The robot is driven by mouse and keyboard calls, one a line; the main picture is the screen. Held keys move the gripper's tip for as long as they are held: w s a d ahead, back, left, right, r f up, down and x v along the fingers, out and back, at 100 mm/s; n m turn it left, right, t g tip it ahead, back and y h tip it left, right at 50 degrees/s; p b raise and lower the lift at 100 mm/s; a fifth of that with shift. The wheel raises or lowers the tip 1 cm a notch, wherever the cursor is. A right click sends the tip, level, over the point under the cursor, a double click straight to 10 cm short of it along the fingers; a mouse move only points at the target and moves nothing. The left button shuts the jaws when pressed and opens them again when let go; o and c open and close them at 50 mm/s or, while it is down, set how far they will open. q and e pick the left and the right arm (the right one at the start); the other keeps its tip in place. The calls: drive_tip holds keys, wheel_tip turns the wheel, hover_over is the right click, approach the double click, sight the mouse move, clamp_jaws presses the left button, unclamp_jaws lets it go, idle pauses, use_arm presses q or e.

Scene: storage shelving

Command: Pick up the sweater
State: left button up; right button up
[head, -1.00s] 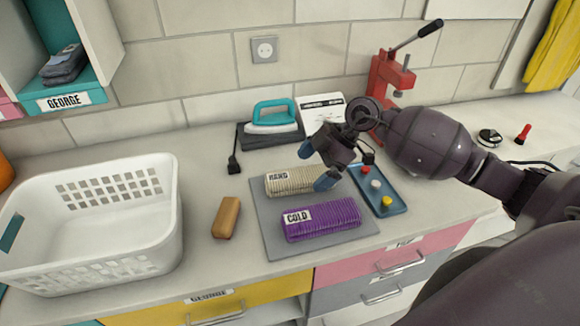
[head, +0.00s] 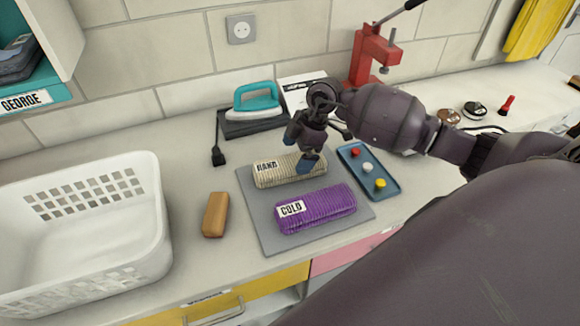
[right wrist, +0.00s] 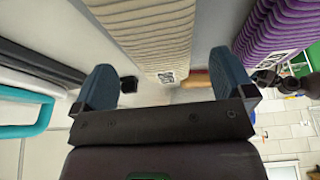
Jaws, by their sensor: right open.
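Two folded knit sweaters lie side by side on a grey mat (head: 258,222) on the counter. The cream sweater (head: 282,174) has a tag reading HAND; the purple sweater (head: 325,207), nearer the front, has a tag reading COLD. My right gripper (head: 298,148) is open and empty at the cream sweater, one blue fingertip in front of its right part. In the right wrist view the cream sweater (right wrist: 150,35) shows between and beyond the spread fingers, and the purple sweater (right wrist: 275,30) is off to the right. I cannot tell whether the fingers touch the cream one.
A white basket (head: 150,215) stands at the left and a brown block (head: 215,214) lies beside the mat. An iron (head: 257,102) is behind. A blue tray (head: 388,190) with coloured knobs is right of the mat, and a red press (head: 366,60) stands at the back.

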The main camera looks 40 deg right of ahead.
sight(291, 161)
drive_tip(key=x, duration=0.4)
drive_tip(key=shift+w+a+f, duration=0.15)
drive_tip(key=shift+f, duration=0.1)
drive_tip(key=shift+c, duration=0.2)
drive_tip(key=c, duration=0.9)
drive_tip(key=shift+c, duration=1)
drive_tip(key=shift+r, duration=0.15)
